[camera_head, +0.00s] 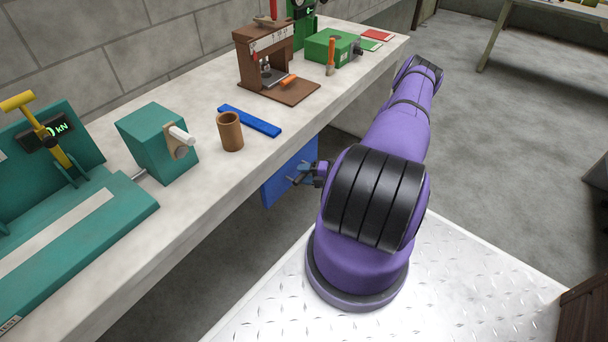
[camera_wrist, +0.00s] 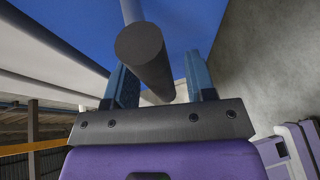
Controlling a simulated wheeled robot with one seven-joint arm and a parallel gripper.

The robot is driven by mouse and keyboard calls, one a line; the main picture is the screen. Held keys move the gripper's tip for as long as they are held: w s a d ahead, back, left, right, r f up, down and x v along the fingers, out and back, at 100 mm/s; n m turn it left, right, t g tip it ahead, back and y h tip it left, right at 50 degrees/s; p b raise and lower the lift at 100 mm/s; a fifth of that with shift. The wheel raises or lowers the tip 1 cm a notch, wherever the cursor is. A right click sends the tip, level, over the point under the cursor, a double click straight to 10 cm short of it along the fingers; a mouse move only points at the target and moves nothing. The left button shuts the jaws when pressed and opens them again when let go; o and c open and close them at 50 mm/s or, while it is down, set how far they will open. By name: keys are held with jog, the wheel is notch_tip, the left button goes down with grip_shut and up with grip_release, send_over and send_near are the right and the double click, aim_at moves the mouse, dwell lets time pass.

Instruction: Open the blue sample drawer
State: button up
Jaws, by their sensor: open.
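The blue sample drawer (camera_head: 277,190) shows its front below the bench's near edge in the head view; I cannot tell whether it is fully closed. Its blue face (camera_wrist: 185,20) fills the upper part of the wrist view. A grey round bar (camera_wrist: 150,62), apparently the drawer handle, sticks into the space between my fingers. My gripper (camera_head: 300,174) is open at the drawer front. In the wrist view my gripper (camera_wrist: 160,82) has one finger on each side of the bar, and I see no clear contact. The head view hides the handle behind my gripper.
The bench top (camera_head: 200,190) overhangs the drawer. On it are a brown cup (camera_head: 230,132), a blue strip (camera_head: 249,121), a teal box (camera_head: 157,143), a brown press (camera_head: 265,65) and a green box (camera_head: 330,46). Open grey floor (camera_head: 500,150) lies to the right.

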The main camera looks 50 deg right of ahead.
jog(key=shift+w, duration=0.1)
grip_shut()
jog(key=s+d, duration=0.1)
jog(key=s, duration=2.2)
jog(key=shift+s+d, duration=0.4)
grip_release()
jog(key=v, duration=1)
jog(key=shift+s+d, duration=0.25)
jog(key=shift+s, duration=0.05)
